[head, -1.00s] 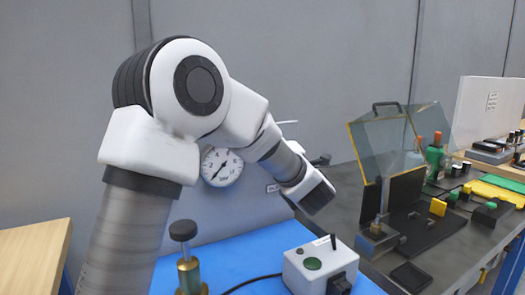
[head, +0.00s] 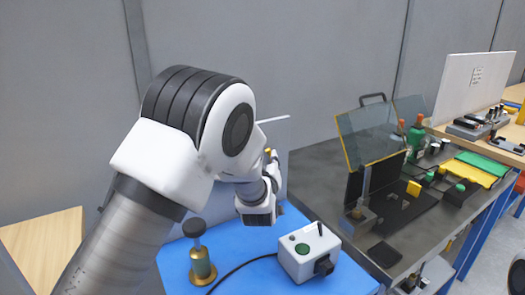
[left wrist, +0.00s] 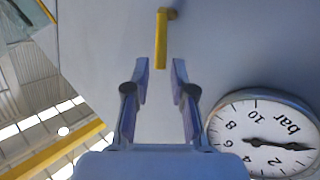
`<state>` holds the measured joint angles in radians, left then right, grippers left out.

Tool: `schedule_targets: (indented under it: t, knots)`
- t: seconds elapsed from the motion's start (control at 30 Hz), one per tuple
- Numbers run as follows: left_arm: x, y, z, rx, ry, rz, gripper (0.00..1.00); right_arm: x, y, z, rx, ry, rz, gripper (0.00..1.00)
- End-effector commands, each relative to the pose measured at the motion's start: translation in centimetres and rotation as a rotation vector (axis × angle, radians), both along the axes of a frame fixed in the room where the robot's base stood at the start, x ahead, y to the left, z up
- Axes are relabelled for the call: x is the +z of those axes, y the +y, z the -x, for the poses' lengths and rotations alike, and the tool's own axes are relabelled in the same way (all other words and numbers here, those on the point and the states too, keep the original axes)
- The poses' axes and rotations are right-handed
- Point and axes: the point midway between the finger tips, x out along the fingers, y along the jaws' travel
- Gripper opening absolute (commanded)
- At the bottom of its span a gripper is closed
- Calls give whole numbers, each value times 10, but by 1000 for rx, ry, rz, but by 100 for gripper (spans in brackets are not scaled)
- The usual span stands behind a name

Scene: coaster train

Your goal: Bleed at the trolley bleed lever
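The yellow bleed lever (left wrist: 162,38) sticks out from a grey panel (left wrist: 225,45) in the left wrist view. My left gripper (left wrist: 161,78) is open, with one finger on each side of the lever's line. The lever's near end shows at the gap between the fingertips; neither finger visibly touches it. A round white gauge marked bar (left wrist: 263,137) is to the right of the fingers and appears upside down. My arm hides most of the panel there.
On the blue top (head: 240,275) are a brass cylinder with a dark knob (head: 202,265) and a white box with a green button (head: 308,255) and a cable. To the right, a grey bench (head: 320,170) carries a clear-lidded fixture (head: 375,130).

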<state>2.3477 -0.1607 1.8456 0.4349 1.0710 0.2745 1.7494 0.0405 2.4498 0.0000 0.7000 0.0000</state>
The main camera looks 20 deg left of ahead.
Motion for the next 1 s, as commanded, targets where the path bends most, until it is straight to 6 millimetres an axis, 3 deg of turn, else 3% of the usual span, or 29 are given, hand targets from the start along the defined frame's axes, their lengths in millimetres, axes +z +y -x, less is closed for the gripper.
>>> schedule_targets:
  t: [0.13,0.4,0.5,0.77,1.0]
  knots:
    - [2,6,-20,1,-1,3,24,7,0,0,0,0,0,75]
    - [0,7,-24,1,-1,2,24,7,0,0,1,0,0,75]
    - [1,7,-24,1,-1,2,0,7,0,0,1,0,0,75]
    - [0,8,-24,2,-5,5,0,5,0,0,1,0,0,75]
    - [-8,9,-22,3,-52,41,0,-17,0,0,1,-1,0,75]
